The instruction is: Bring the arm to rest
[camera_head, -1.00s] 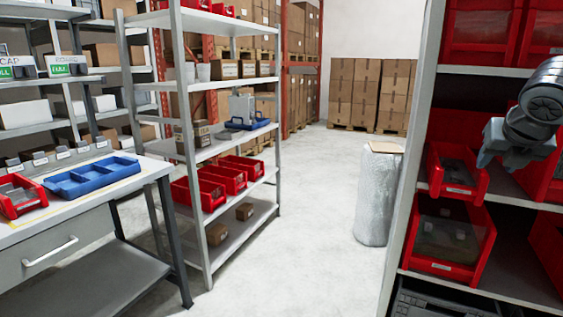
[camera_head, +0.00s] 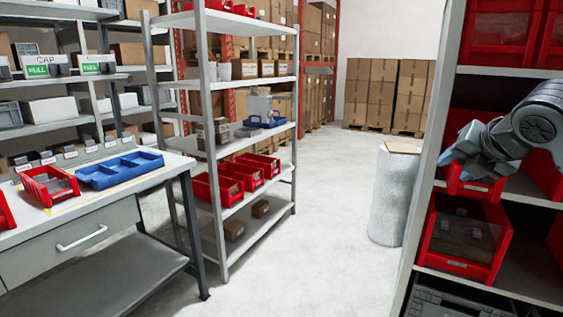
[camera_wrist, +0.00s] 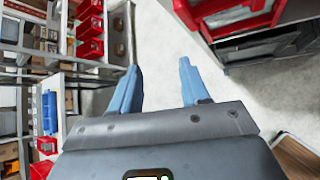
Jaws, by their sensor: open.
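My gripper (camera_head: 452,152) is at the right of the head view, in front of the right shelf rack. In the wrist view my gripper (camera_wrist: 157,82) shows two blue fingers spread apart. Nothing is between them but the pale floor below. The fingers are clear of the red bins in that view. My gripper partly hides a red bin (camera_head: 474,188) on the middle shelf in the head view.
The right rack's post (camera_head: 433,130) and a lower red bin (camera_head: 464,240) are close to my arm. A workbench (camera_head: 62,228) with a blue tray (camera_head: 120,168) stands at left. A shelf rack (camera_head: 216,150) is mid-left. The aisle floor is clear up to a wrapped drum (camera_head: 393,195).

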